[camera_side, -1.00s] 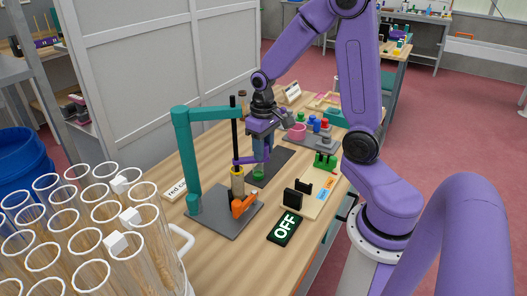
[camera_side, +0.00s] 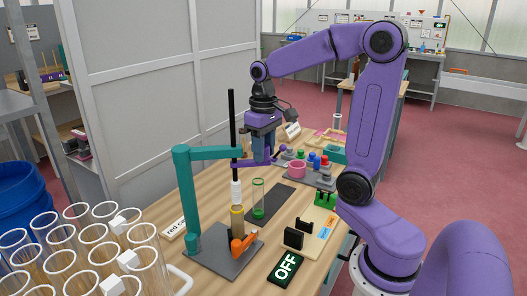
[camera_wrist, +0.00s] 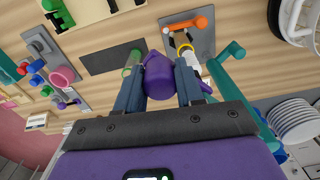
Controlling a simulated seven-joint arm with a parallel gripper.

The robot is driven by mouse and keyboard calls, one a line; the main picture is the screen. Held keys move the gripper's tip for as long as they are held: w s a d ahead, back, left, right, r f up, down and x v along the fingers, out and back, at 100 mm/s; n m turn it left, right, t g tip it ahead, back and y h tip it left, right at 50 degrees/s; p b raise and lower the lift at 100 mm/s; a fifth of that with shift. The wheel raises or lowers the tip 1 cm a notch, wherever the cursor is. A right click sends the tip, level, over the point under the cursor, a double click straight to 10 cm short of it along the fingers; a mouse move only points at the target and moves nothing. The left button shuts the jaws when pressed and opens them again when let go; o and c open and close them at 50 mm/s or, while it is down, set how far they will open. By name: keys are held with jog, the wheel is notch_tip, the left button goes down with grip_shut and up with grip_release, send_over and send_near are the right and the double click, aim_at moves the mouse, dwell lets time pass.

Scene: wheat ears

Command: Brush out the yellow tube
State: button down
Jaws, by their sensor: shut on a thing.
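The yellow tube (camera_side: 237,219) stands upright in a holder on a grey plate, beside an orange clamp (camera_side: 243,243). The tube also shows in the wrist view (camera_wrist: 184,46). Above it is the brush, a tall black rod (camera_side: 232,120) with a white bristle head (camera_side: 236,192) at its lower end. The bristle head is at or just above the tube's mouth; I cannot tell if its tip is inside. The rod passes by the end of a teal arm (camera_side: 212,153). My gripper (camera_side: 262,152) is shut on the brush's purple handle (camera_wrist: 158,77), right of the rod.
A green-bottomed tube (camera_side: 258,196) stands on a dark mat (camera_side: 280,195) close behind the yellow one. An OFF sign (camera_side: 286,268) and black blocks (camera_side: 294,238) are at the front right. A pink cup (camera_side: 296,170) and coloured knobs stand farther back. Large glass tubes (camera_side: 60,240) fill the lower left.

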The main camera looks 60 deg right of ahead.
jog(key=c, duration=0.7)
grip_release()
jog(key=shift+d+r, duration=0.1)
jog(key=shift+r, duration=0.1)
notch_tip(320, 180, up, 17)
jog(key=shift+r, duration=0.2)
